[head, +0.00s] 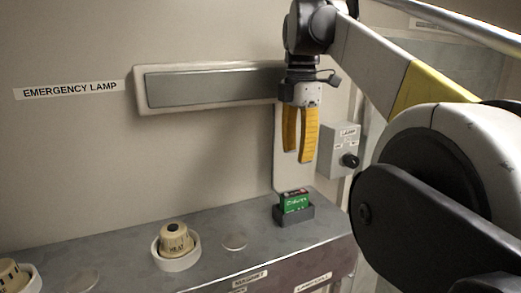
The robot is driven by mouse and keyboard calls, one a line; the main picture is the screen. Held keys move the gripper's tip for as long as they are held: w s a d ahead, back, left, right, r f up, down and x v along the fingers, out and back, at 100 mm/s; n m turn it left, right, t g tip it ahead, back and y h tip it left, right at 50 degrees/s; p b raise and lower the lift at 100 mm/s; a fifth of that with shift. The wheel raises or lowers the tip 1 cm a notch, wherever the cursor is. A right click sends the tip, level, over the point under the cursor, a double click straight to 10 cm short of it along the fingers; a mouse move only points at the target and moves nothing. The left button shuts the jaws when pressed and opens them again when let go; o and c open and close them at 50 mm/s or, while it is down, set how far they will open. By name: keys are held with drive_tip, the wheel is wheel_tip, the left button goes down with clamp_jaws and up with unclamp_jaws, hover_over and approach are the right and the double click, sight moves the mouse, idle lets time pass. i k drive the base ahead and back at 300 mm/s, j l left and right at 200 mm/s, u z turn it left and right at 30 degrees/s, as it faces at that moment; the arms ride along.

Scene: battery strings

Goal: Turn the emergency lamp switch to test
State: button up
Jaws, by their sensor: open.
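The emergency lamp is a long grey panel in a pale frame (210,88) on the wall, with an "EMERGENCY LAMP" label (68,90) to its left. A grey switch box (338,148) is on the wall to the right, with small labels on its face, one seeming to read "LAMP". Its black round knob (350,161) sits at the lower right of the box; its setting is too small to tell. My gripper (298,160) has yellow fingers pointing down, open and empty, just left of the box in the picture and above the shelf.
A green battery-like block (295,202) stands in a dark holder (294,215) on the grey shelf (120,258), below my gripper. A beige item marked "HEAT" (176,240) sits in a white ring. Another beige item (10,275) is at the lower left.

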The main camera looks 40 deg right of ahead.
sight(351, 161)
drive_tip(key=z, duration=1.55)
